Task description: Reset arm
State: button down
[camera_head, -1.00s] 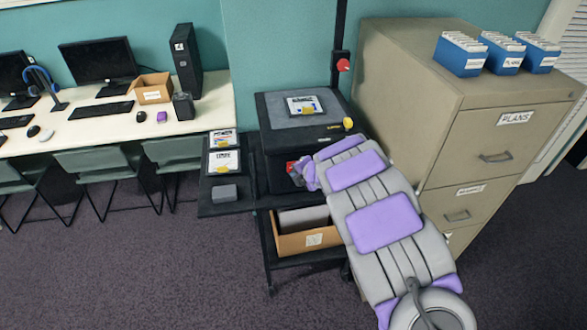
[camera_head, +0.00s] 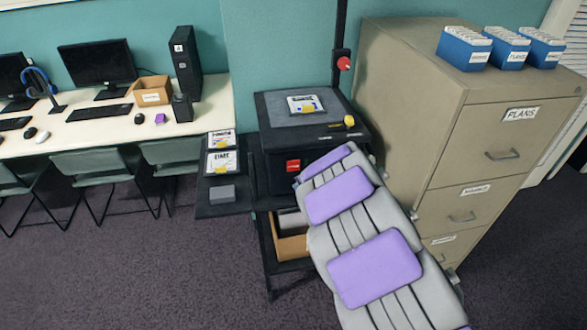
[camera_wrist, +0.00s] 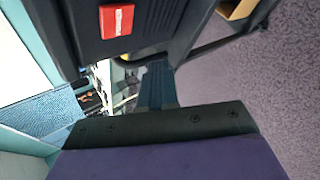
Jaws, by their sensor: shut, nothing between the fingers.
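My arm, grey with purple pads, reaches from the bottom right toward the black cart (camera_head: 268,170) in the head view and hides part of its front. My gripper is hidden behind the arm there. In the wrist view my gripper (camera_wrist: 158,70) shows as a dark finger piece above the purple wrist edge, shut and empty. The cart's dark box with a red label (camera_wrist: 117,20) is just ahead of it in the wrist view. The same red label (camera_head: 293,166) shows in the head view, left of the arm's end.
A tan filing cabinet (camera_head: 440,130) stands close right of my arm, with blue file boxes (camera_head: 464,50) on top. A cardboard box (camera_head: 290,247) sits on the cart's lower shelf. A side shelf (camera_head: 225,203) holds cards. A desk (camera_head: 90,125) with chairs is left. Carpet at front left is clear.

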jog(key=w+d+r+m+t+h, duration=0.2)
jog(key=d+r+m+h, duration=0.2)
jog(key=d+r, duration=0.4)
jog(key=s+d+r+m+g+h, duration=0.1)
jog(key=s+d+r+m+h, duration=0.3)
jog(key=s+d+m, duration=0.45)
jog(key=s+d+r+m+g+h, duration=0.1)
jog(key=s+d+r+m+h, duration=0.35)
jog(key=d, duration=0.65)
jog(key=s+f+m+g+y, duration=0.3)
jog(key=s+m, duration=0.4)
jog(key=s, duration=0.9)
jog(key=s+a+m+g+y, duration=0.1)
jog(key=s+a+m+g, duration=0.1)
jog(key=s, duration=0.8)
jog(key=s+a+f+m+g+y, duration=0.1)
jog(key=s+a+m+g+y, duration=0.1)
jog(key=s+a+g, duration=0.2)
jog(key=s+a, duration=0.3)
jog(key=s, duration=0.3)
jog(key=shift+a+f, duration=0.2)
